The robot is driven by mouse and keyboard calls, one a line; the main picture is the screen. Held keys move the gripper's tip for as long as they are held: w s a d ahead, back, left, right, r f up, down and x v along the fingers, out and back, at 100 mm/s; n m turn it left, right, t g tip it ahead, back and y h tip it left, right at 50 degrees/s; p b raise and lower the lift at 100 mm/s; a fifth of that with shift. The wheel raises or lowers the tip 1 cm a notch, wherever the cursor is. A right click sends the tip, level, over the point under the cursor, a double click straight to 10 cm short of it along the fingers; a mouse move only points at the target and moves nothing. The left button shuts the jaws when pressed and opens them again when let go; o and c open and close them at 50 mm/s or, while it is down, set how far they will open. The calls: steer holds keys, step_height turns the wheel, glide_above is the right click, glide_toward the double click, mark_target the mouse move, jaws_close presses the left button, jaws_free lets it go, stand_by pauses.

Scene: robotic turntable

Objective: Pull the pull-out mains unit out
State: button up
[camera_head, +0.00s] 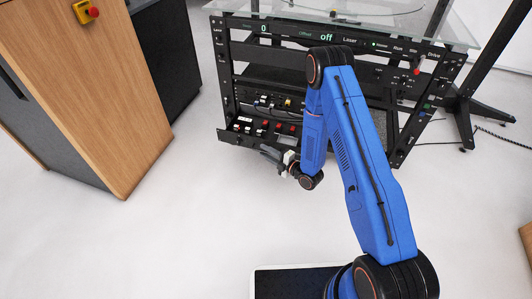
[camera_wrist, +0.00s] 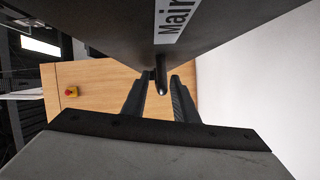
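The pull-out mains unit (camera_head: 236,138) is a low black drawer-like unit at the lower left of the black rack. Its front sticks out a little past the rack, and red and white parts show on top. In the wrist view its dark front panel (camera_wrist: 100,25) carries a white label reading "Main", cut off by the frame edge. A small black knob (camera_wrist: 161,80) stands out from that panel. My gripper (camera_head: 268,152) is at the unit's front. In the wrist view its two fingers (camera_wrist: 159,95) are apart, one on each side of the knob, with gaps visible.
A wooden cabinet (camera_head: 95,90) with a red and yellow emergency button (camera_head: 86,11) stands at the left. The rack (camera_head: 400,130) carries a glass top (camera_head: 440,28). A black stand and cables are at the right. White floor (camera_head: 180,210) in front is clear.

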steer(key=v, duration=1.7)
steer(key=shift+s+d, duration=0.1)
steer(key=shift+d, duration=0.05)
